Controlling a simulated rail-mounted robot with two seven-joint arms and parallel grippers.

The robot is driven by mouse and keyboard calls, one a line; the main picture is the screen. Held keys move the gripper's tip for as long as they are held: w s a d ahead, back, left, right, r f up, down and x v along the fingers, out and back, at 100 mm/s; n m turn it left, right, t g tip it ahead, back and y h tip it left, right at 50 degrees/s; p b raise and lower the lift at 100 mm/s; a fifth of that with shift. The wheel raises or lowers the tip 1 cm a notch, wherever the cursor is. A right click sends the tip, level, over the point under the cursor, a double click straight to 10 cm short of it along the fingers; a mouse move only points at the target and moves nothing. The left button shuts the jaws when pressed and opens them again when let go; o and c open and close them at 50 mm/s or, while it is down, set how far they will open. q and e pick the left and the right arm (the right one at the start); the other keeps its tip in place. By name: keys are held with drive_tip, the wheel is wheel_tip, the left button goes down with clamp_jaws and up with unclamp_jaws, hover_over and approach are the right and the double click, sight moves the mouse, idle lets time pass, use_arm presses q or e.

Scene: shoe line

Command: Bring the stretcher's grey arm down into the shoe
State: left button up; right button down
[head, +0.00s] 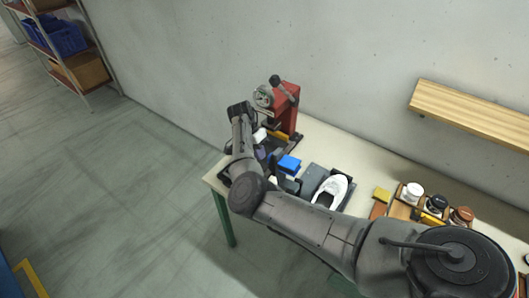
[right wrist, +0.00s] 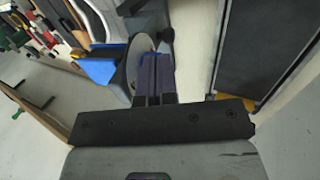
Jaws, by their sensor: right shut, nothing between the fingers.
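The red stretcher (head: 287,108) stands at the far left end of the table, by the wall. A short grey arm with a dark knob (head: 278,83) sticks up at its top and looks raised. A small white patch (head: 260,134) shows low in front of it; I cannot tell whether it is a shoe. My right arm reaches over the table's left end, its wrist left of the stretcher. In the right wrist view my right gripper (right wrist: 156,60) is shut and empty, fingers together near a grey rounded piece (right wrist: 138,57). Contact is unclear. My left gripper is not in view.
A white shoe (head: 334,187) lies on a dark tray right of a blue block (head: 289,163). A white jar (head: 412,192) and dark and brown jars stand farther right. A wooden wall shelf (head: 475,112) hangs above.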

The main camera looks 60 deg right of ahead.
drive_tip(key=shift+s+r+p, duration=0.2)
drive_tip(key=shift+s+p, duration=0.2)
drive_tip(key=shift+s, duration=0.7)
